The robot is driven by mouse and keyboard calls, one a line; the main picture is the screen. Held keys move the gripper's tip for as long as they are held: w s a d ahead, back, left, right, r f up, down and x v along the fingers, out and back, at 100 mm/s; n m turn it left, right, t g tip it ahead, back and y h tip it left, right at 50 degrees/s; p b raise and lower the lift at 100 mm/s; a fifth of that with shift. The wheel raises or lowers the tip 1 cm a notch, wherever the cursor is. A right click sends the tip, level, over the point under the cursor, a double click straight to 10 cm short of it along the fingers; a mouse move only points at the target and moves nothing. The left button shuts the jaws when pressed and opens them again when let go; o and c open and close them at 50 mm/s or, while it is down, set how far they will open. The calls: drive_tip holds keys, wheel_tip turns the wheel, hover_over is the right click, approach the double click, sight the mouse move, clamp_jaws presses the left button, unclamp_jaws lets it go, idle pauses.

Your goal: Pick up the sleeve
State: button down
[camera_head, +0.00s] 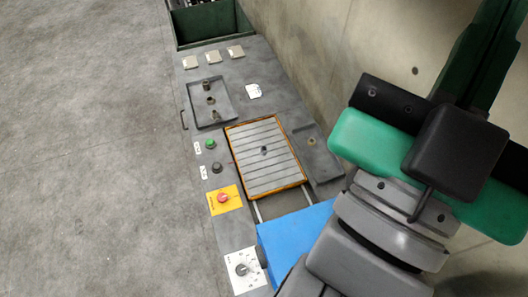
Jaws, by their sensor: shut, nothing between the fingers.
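I cannot tell for certain which small part is the sleeve. Three small dark metallic pieces stand in a row in a shallow tray (226,87) on the panel: an upper one (206,86), a middle one (210,100) and a lower one (215,115). Another small dark piece (264,150) sits near the middle of a slotted plate (262,172) with an orange edge. A small brownish round piece (311,141) lies in the tray (322,162) to the right. My grey arm fills the lower right; my gripper's fingers do not show, and nothing is seen held.
A green button (210,144), a black knob (217,167), a red stop button (223,198) and a dial (242,269) line the panel's left side. A blue block (292,238) stands below the plate. A concrete wall (375,40) rises at right. The floor (90,150) at left is clear.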

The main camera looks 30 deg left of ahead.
idle(0.4)
drive_tip(key=c, duration=1)
unclamp_jaws()
